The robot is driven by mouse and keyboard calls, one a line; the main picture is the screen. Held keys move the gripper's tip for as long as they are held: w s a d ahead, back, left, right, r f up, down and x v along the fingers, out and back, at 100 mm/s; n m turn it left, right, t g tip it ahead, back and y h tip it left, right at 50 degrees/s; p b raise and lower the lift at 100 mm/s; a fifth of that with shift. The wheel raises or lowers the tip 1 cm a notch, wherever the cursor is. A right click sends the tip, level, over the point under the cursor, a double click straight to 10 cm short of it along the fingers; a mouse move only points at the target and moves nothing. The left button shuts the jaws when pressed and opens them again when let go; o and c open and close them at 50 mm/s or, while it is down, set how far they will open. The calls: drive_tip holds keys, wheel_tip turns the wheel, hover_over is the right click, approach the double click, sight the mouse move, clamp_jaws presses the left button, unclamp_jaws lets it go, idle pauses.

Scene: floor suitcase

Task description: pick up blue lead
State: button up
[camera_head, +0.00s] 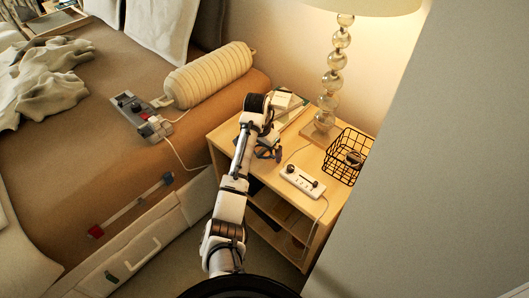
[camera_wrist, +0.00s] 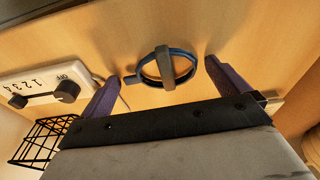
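The blue lead (camera_wrist: 148,77) is a small coiled loop with a grey-brown strap across it. It lies on the light wooden bedside table. In the wrist view it sits between and just beyond the two dark purple fingers of my gripper (camera_wrist: 162,73), which are spread wide and empty. The fingers do not appear to touch the lead. In the head view my gripper (camera_head: 267,144) points down over the table, and blue parts of the lead (camera_head: 277,154) show beside it, partly hidden by the arm.
A black wire basket (camera_head: 348,157) and a lamp (camera_head: 322,128) stand on the table. The bed (camera_head: 70,150) is on the left and a grey wall on the right.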

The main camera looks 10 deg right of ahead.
drive_tip(key=c, duration=0.8)
drive_tip(key=shift+r, duration=0.15)
